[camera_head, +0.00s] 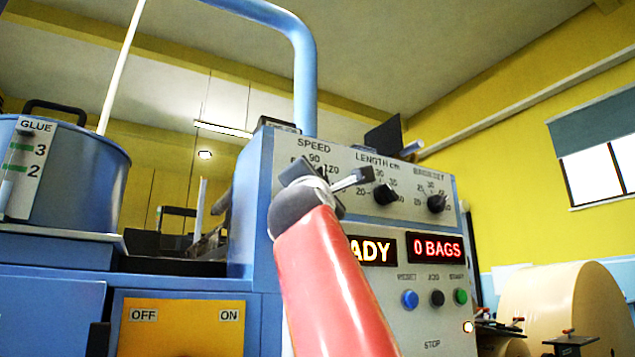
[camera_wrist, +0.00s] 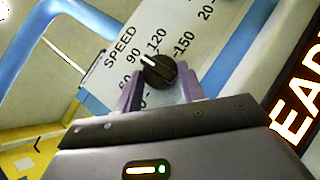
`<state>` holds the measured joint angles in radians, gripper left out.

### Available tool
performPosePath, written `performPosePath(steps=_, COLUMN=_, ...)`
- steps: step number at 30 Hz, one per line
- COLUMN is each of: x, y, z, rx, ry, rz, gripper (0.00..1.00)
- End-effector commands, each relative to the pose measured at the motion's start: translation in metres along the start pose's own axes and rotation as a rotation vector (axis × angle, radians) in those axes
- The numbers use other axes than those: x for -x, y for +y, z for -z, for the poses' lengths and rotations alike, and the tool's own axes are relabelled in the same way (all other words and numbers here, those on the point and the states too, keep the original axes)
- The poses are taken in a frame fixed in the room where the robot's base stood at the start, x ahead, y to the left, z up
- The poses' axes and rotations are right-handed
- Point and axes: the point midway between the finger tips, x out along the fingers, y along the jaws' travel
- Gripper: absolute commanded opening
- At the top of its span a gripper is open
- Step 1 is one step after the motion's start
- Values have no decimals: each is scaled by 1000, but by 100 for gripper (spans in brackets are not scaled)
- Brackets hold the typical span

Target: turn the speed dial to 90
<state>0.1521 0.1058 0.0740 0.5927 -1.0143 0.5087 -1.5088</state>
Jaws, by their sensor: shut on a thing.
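The speed dial (camera_wrist: 158,70) is a round black knob with a white pointer line on the control panel (camera_head: 345,165). In the wrist view its pointer is aimed up and left, roughly at the 90 mark (camera_wrist: 133,55), perhaps slightly toward 120 (camera_wrist: 157,40). My gripper (camera_wrist: 160,88) has its two purple fingers on either side of the knob and is shut on it. In the head view my gripper (camera_head: 315,180) covers the speed dial and part of its scale; 90 and 120 show above it.
The length dial (camera_head: 385,194) and the bags/set dial (camera_head: 436,203) sit to the right. A blue glue pot (camera_head: 85,180) stands at left.

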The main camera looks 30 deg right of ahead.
Motion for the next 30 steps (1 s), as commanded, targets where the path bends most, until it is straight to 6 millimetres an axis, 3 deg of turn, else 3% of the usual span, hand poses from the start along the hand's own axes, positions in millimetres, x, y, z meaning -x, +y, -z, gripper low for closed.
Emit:
performPosePath(steps=7, x=0, y=-2, z=2, rx=0, ry=3, rz=5, gripper=17)
performPosePath(steps=8, x=0, y=-2, z=2, rx=0, ry=3, rz=5, gripper=43)
performPosePath(steps=12, x=0, y=-2, z=1, rx=0, ry=2, rz=4, gripper=61)
performPosePath(steps=22, x=5, y=-2, z=1, rx=0, ry=1, rz=1, gripper=61)
performPosePath(steps=30, x=49, y=-4, z=3, rx=-1, ry=3, rz=0, gripper=61)
